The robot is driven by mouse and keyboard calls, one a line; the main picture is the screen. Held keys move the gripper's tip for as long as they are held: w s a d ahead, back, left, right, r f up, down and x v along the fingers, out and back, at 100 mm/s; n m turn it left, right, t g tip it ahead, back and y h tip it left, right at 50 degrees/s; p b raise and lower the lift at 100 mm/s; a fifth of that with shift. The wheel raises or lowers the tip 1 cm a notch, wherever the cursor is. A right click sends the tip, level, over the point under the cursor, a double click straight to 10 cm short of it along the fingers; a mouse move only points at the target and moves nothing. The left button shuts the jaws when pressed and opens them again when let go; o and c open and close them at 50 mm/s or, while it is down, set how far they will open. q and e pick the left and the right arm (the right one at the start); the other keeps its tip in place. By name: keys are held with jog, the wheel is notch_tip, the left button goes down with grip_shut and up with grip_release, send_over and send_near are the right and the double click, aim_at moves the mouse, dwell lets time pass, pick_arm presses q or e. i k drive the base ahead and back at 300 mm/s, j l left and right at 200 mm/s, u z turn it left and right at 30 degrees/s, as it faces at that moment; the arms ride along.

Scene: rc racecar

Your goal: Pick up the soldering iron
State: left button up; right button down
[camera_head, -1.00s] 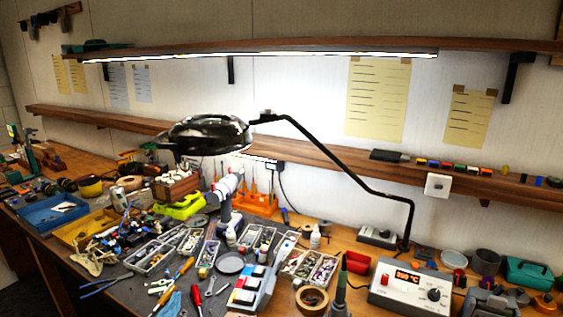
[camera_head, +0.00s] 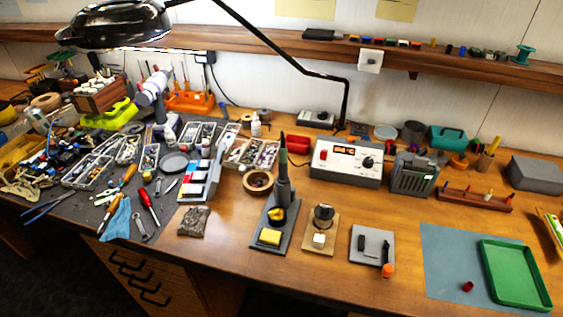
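The soldering iron (camera_head: 283,163) appears to be the dark, slim tool standing upright in a holder. Its stand (camera_head: 266,246) has a dark base with a yellow sponge (camera_head: 270,237) at the front, near the middle of the bench. The white soldering station (camera_head: 346,163) with a lit red display and a knob stands behind it to the right. Neither of my grippers shows in the head view.
A roll of tape (camera_head: 258,183) lies left of the stand. A small wooden stand (camera_head: 320,237) and a grey pad (camera_head: 372,251) lie to its right. A black lamp arm (camera_head: 347,110) rises behind. Hand tools crowd the left; a green tray (camera_head: 488,248) lies far right.

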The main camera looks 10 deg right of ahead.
aim_at(283, 178)
jog(key=l+z, duration=0.35)
jog(key=i+l+z, duration=0.2)
jog(key=l+z, duration=0.15)
jog(key=i+l+z, duration=0.15)
jog(key=l+z, duration=0.25)
jog(key=i+l+z, duration=0.15)
jog(key=l+z, duration=0.2)
jog(key=k+u, duration=0.1)
jog(key=u, duration=1.9)
